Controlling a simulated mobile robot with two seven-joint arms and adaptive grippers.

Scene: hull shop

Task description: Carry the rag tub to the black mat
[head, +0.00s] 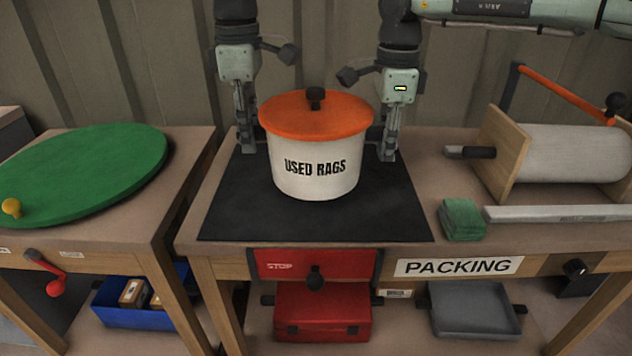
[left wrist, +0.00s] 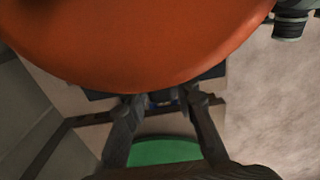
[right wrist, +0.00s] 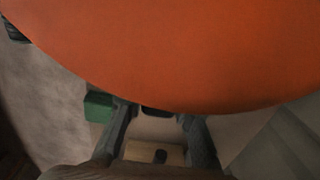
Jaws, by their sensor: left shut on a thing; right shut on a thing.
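The rag tub (head: 316,172) is white, marked USED RAGS, with an orange lid (head: 290,116) and a black knob. It is upright over the middle of the black mat (head: 235,215); I cannot tell if its base touches the mat. My left gripper (head: 248,148) is shut at the tub's left side and my right gripper (head: 388,157) at its right side. The lid (left wrist: 140,45) hides most of the left wrist view. In the right wrist view, a dark handle (right wrist: 157,112) shows between the fingers under the lid.
A green round board (head: 90,165) with a yellow knob lies on the left table. To the right are a green cloth stack (head: 461,219), a pale bar (head: 560,213) and a grey roll (head: 575,152) in a wooden stand. A red toolbox (head: 323,318) sits below.

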